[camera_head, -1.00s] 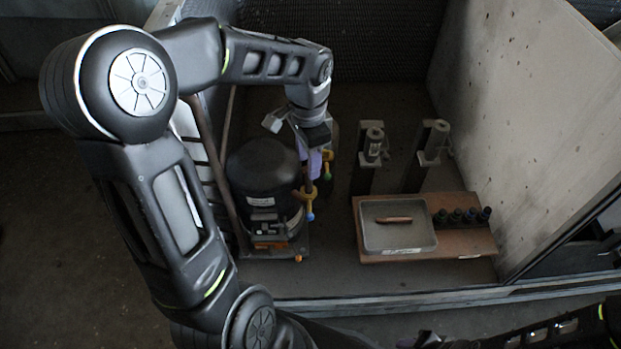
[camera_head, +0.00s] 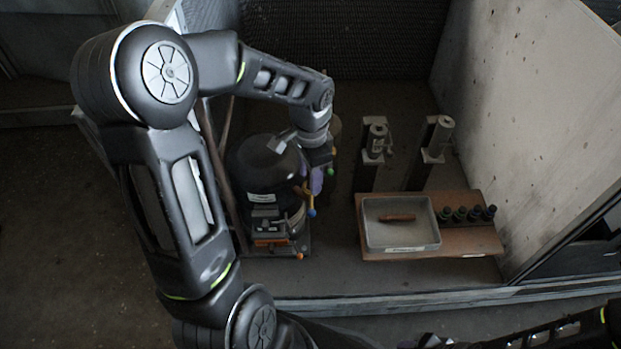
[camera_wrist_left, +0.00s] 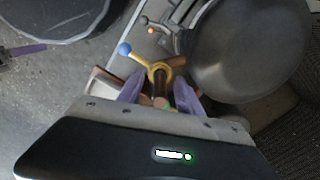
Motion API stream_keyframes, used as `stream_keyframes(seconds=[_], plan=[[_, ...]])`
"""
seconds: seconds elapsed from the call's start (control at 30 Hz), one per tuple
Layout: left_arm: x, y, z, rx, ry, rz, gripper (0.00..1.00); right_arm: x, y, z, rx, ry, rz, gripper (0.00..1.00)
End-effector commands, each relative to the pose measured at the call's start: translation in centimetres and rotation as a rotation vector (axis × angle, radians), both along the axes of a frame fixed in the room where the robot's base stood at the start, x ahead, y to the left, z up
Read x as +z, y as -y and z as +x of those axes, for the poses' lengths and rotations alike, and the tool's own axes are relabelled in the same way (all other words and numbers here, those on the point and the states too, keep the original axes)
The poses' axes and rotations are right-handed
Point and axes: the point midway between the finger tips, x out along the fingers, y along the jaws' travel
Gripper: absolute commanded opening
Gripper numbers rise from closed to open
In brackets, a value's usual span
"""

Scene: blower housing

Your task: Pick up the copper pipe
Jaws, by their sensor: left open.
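A short copper pipe (camera_head: 397,218) lies in a shallow grey tray (camera_head: 372,246). In the left wrist view, a copper-brown pipe end (camera_wrist_left: 160,88) shows inside a yellow ring (camera_wrist_left: 153,70) beside the black compressor (camera_head: 266,172), which also shows in the wrist view (camera_wrist_left: 250,45). My left gripper (camera_head: 317,182) is at the compressor's right side. In the wrist view its purple fingers (camera_wrist_left: 158,92) are open on either side of that pipe end; contact cannot be told. A dark end of my right arm shows at the bottom edge, its jaws unclear.
The tray sits on a brown board (camera_head: 470,240) with several dark caps (camera_head: 467,214). Two dark stands with metal cylinders (camera_head: 376,140) (camera_head: 438,138) rise behind it. A pale wall (camera_head: 540,120) bounds the right side. Bare floor lies between compressor and board.

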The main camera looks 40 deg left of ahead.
Motion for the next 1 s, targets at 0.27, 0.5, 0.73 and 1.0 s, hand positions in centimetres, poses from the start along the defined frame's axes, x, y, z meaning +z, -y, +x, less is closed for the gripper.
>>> stream_keyframes(seconds=[0.27,0.5,0.73,1.0], plan=[[-0.38,0.0,0.01,0.0,0.001,-0.001,0.42,-0.07,-0.01,0.0,0.0,0.0,0.0,0.36],[-0.36,0.0,0.01,0.0,0.001,-0.001,0.42,-0.07,-0.01,0.0,0.0,0.0,0.0,0.36],[-0.35,0.0,0.01,0.0,0.001,-0.001,0.35,-0.07,-0.01,-0.01,0.0,0.0,0.0,0.36],[-0.35,0.0,0.02,0.0,0.001,-0.001,0.13,-0.07,-0.01,0.0,0.0,0.0,0.0,0.36]])
